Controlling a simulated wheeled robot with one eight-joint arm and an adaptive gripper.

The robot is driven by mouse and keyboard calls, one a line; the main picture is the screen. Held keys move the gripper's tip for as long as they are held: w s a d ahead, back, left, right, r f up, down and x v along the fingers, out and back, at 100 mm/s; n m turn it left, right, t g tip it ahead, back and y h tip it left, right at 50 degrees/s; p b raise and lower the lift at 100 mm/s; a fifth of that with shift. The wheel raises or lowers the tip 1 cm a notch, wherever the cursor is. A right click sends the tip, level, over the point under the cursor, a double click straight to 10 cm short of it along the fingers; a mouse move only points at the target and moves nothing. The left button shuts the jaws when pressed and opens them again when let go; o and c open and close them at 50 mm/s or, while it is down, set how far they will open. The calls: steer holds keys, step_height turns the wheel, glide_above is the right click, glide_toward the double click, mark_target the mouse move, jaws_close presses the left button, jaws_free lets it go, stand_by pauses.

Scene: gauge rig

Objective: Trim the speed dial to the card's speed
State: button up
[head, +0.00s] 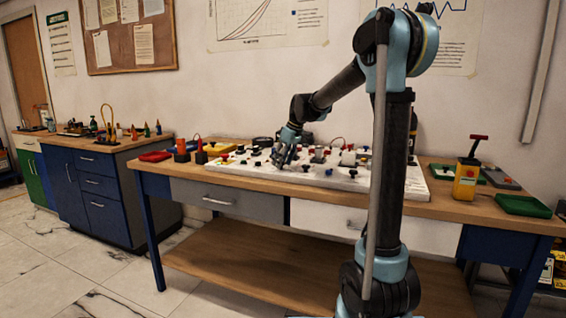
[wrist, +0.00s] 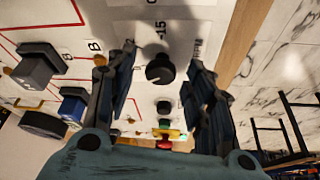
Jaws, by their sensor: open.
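My gripper (head: 281,162) is low over the left part of a white panel (head: 420,182) on the workbench. In the wrist view my gripper (wrist: 162,58) is open, one finger on each side of a round black knob (wrist: 160,69). The knob sits in the gap between the fingers; I cannot tell whether either finger touches it. Printing by the knob reads "15", and "RPM" shows beside the right finger. Whether this knob is the speed dial is not clear. I cannot make out a speed card or a pointer mark.
A smaller black knob (wrist: 164,106) and a red-yellow-green part (wrist: 166,135) lie nearer the palm.

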steer(key=c, duration=1.1)
steer(key=shift+m, duration=0.4)
steer(key=m, duration=0.1)
steer(key=m+t+h, duration=0.1)
steer(key=m, duration=0.3)
steer(key=shift+s+a+t+h, duration=0.15)
steer(key=shift+a+t+h, duration=0.15)
steer(key=shift+h, duration=0.1)
steer(key=m+h, duration=0.1)
steer(key=m, duration=0.2)
steer(key=m+h, duration=0.1)
steer(key=m, duration=0.1)
steer(key=shift+a+m, duration=0.1)
steer(key=shift+m, duration=0.3)
steer(key=shift+r, duration=0.1)
steer(key=o, duration=1.1)
